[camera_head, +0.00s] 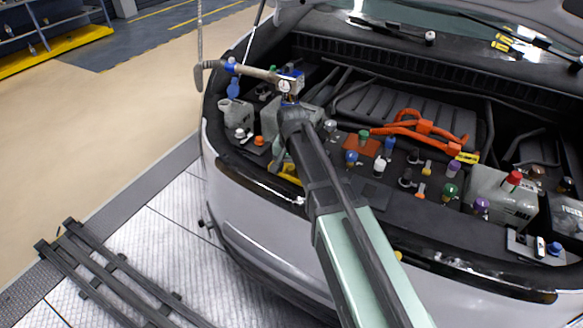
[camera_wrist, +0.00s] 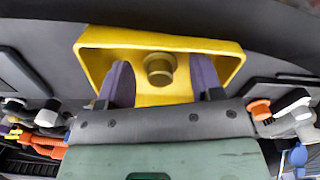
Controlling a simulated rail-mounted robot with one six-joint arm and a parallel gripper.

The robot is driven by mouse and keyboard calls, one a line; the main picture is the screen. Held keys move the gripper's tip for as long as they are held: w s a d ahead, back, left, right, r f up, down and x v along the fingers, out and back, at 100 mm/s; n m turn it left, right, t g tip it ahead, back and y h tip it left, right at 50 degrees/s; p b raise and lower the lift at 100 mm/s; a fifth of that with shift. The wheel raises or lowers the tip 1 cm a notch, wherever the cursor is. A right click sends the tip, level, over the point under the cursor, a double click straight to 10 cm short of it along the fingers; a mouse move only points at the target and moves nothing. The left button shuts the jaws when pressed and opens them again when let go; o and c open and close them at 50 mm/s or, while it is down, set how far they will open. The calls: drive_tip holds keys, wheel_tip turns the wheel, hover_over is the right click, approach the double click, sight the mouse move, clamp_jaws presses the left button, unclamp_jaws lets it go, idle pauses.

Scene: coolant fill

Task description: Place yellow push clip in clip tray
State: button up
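In the wrist view, a yellow tray (camera_wrist: 100,61) with raised walls fills the upper middle. A dull yellow round-headed clip (camera_wrist: 159,68) shows inside its outline, near the middle. My gripper (camera_wrist: 161,80) has two purple fingers spread on either side of the clip, with a visible gap on both sides. The fingertips are over the tray. The clip seems to rest in the tray, but its lower end is hidden. In the head view, part of the yellow tray (camera_head: 290,175) shows at the car's front edge, left of my arm. My gripper's fingers are hidden there.
The engine bay holds many caps and fittings. Orange hoses (camera_head: 425,130) lie at its middle, and a white reservoir with a red cap (camera_head: 503,195) stands at the right. A dark slatted rack (camera_head: 110,270) lies on the floor at left.

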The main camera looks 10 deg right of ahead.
sight(292, 167)
wheel_tip(292, 167, up, 13)
drive_tip(key=p, duration=1.3)
drive_tip(key=s+d+n, duration=0.1)
drive_tip(key=s+n, duration=0.4)
drive_tip(key=s, duration=1.2)
drive_tip(key=shift+s+d+f+b, duration=0.3)
